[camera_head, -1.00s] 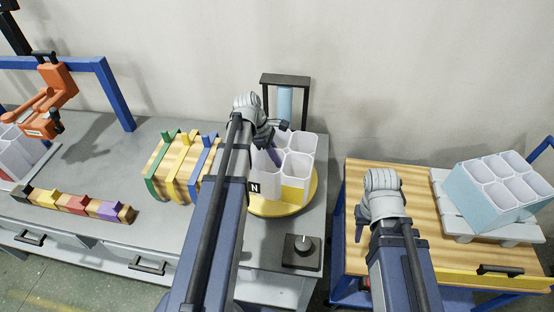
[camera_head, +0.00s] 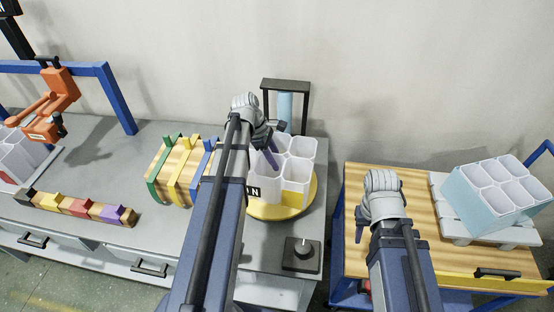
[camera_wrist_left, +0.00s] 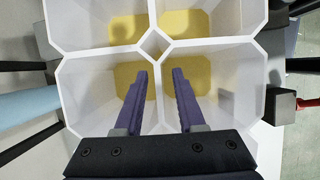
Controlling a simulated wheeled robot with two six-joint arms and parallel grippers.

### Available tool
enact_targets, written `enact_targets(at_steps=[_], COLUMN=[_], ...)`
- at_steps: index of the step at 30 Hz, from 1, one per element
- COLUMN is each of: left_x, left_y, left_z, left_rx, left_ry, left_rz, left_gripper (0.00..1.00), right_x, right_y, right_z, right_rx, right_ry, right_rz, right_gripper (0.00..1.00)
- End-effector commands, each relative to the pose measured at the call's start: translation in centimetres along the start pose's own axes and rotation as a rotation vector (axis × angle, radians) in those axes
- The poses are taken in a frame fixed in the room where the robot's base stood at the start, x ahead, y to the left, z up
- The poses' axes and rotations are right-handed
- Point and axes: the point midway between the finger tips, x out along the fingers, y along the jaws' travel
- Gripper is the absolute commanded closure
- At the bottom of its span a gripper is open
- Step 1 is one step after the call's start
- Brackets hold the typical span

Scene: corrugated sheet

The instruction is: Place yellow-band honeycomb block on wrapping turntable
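The white honeycomb block with a yellow band (camera_head: 293,195) stands upright on the round yellow wrapping turntable (camera_head: 262,210) in the head view. Its open cells face up. In the left wrist view the block (camera_wrist_left: 215,50) fills most of the picture, with yellow showing at the bottom of its cells. My left gripper (camera_head: 273,160) is over the block's left side. In the wrist view its purple fingers (camera_wrist_left: 160,78) are apart, over two neighbouring cells, with a gap between them. My right gripper (camera_head: 360,222) hangs over the wooden cart top; its finger gap is hidden.
A post with a light-blue roll (camera_head: 285,106) stands behind the turntable. A knob box (camera_head: 302,254) is in front. Strapped wooden boards (camera_head: 178,172) and a row of coloured blocks (camera_head: 76,206) lie to the left. A light-blue-banded honeycomb block (camera_head: 495,195) sits on a pallet at right.

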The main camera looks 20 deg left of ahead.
Motion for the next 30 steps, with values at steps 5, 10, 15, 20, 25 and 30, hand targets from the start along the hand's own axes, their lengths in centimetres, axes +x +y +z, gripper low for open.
enact_targets(at_steps=[5, 10, 15, 20, 25, 30], left_x=[-3.3, -6.1, -8.7, -10.1, -10.3, -10.2], left_y=[0.0, 0.1, 0.0, 0.0, 0.0, -0.1], left_z=[0.3, 0.3, 0.3, 0.1, 0.0, 0.1], left_rx=[-0.002, -0.001, -0.002, -0.001, 0.000, 0.007], left_ry=[0.000, 0.000, 0.000, 0.000, 0.000, 0.002], left_rz=[0.000, 0.001, 0.000, 0.000, -0.001, -0.002], left_gripper=[0.61, 0.61, 0.61, 0.61, 0.61, 0.61], right_x=[-3.2, -5.7, -8.1, -9.3, -9.5, -9.4], right_y=[0.3, 0.6, 0.8, 0.9, 0.9, 0.9], right_z=[0.2, 0.3, 0.5, 0.6, 0.6, 0.6], right_rx=[0.000, 0.000, -0.001, -0.002, -0.002, -0.002], right_ry=[0.000, 0.000, 0.000, 0.000, 0.000, 0.000], right_rz=[0.000, 0.000, 0.000, 0.000, 0.000, 0.000], right_gripper=[0.61, 0.61, 0.61, 0.61, 0.61, 0.61])
